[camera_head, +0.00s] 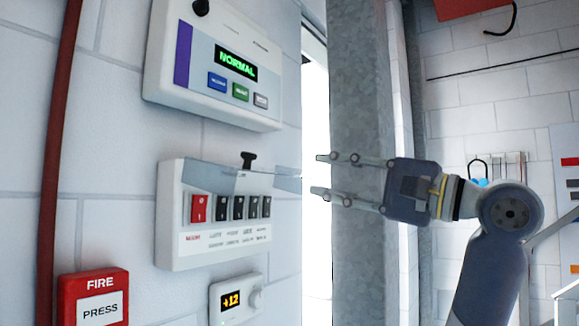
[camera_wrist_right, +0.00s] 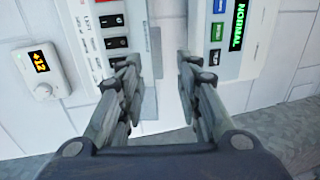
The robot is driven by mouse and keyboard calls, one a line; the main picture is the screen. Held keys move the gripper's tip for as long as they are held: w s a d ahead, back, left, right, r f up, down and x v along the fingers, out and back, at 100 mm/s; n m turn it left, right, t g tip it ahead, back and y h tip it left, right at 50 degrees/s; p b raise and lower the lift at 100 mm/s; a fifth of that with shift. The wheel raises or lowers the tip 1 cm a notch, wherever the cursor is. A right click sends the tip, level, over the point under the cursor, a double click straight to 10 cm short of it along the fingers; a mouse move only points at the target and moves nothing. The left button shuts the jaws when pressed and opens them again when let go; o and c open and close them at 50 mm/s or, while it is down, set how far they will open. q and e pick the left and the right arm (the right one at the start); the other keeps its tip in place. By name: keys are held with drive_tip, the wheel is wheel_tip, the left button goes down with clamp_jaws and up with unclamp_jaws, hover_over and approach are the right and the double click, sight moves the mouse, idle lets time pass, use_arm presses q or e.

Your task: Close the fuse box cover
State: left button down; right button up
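The fuse box (camera_head: 170,221) is a white wall box with one red switch and several black switches. Its clear cover (camera_head: 216,178) is raised, sticking out from the top of the box towards the right with the switches exposed. A black knob (camera_head: 249,160) shows above the cover. My right gripper (camera_head: 320,174) is open and empty, to the right of the cover edge, fingers pointing left. In the right wrist view the fuse box (camera_wrist_right: 88,40) is at upper left, and the cover (camera_wrist_right: 151,58) shows as a translucent strip between my open fingers (camera_wrist_right: 158,75). Contact is unclear.
A control panel reading NORMAL (camera_head: 182,95) is above the fuse box. A thermostat (camera_head: 237,298) and a red fire button box (camera_head: 93,297) are below. A grey column (camera_head: 358,75) stands behind my right gripper. A dark red pipe (camera_head: 58,130) runs along the left.

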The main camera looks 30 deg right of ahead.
sight(290, 170)
drive_tip(key=p+x, duration=0.3)
drive_tip(key=x, duration=0.5)
drive_tip(key=shift+w+a, duration=0.15)
drive_tip(key=shift+w, duration=0.4)
